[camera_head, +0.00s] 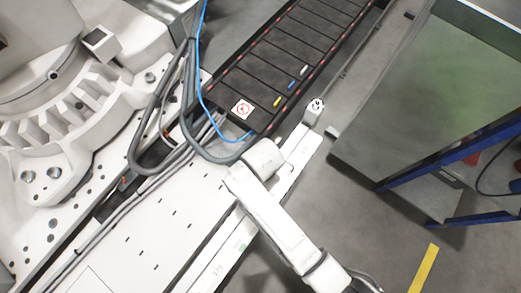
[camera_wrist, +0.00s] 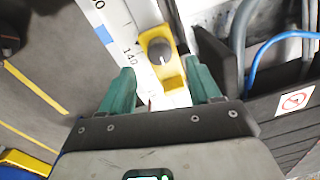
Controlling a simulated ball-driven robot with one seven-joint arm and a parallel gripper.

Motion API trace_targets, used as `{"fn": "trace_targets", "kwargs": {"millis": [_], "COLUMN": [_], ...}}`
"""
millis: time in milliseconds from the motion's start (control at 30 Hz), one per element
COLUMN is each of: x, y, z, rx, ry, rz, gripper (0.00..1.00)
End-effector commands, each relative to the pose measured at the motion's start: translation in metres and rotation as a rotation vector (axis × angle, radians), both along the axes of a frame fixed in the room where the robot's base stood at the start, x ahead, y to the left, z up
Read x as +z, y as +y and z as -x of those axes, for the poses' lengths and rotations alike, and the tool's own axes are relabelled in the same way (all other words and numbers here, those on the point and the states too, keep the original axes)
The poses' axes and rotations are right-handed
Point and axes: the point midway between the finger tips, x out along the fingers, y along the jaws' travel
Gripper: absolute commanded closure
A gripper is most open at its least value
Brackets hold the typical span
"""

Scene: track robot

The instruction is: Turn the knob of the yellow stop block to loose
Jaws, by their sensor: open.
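The yellow stop block (camera_wrist: 174,81) sits on a white scale rail (camera_wrist: 120,22) in the wrist view. Its round dark grey knob (camera_wrist: 159,52) is on top, with a small pale mark on it. My gripper (camera_wrist: 162,88) is open, with one green finger to each side of the block's near end. The knob lies a little beyond the fingertips, and nothing grips it. In the head view my white arm (camera_head: 272,215) reaches over the rail; I cannot make out the gripper, block or knob there.
A dark slatted track (camera_head: 290,50) runs beside the rail, with a red-and-white warning sign (camera_head: 242,109) on it. A blue cable (camera_wrist: 270,68) and grey hoses lie right of the block in the wrist view. A grey cabinet (camera_head: 430,100) stands right in the head view.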

Motion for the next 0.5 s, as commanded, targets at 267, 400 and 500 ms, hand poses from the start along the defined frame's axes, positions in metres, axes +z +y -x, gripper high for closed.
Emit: {"fn": "trace_targets", "kwargs": {"millis": [267,400,500], "x": [-0.04,-0.046,-0.048], "y": [0.001,0.002,0.002], "z": [-0.002,-0.002,-0.002], "rx": [0.0,0.0,0.0], "ry": [-0.001,-0.002,-0.002], "rz": [-0.001,-0.001,-0.001], "gripper": [0.37,0.37,0.37]}}
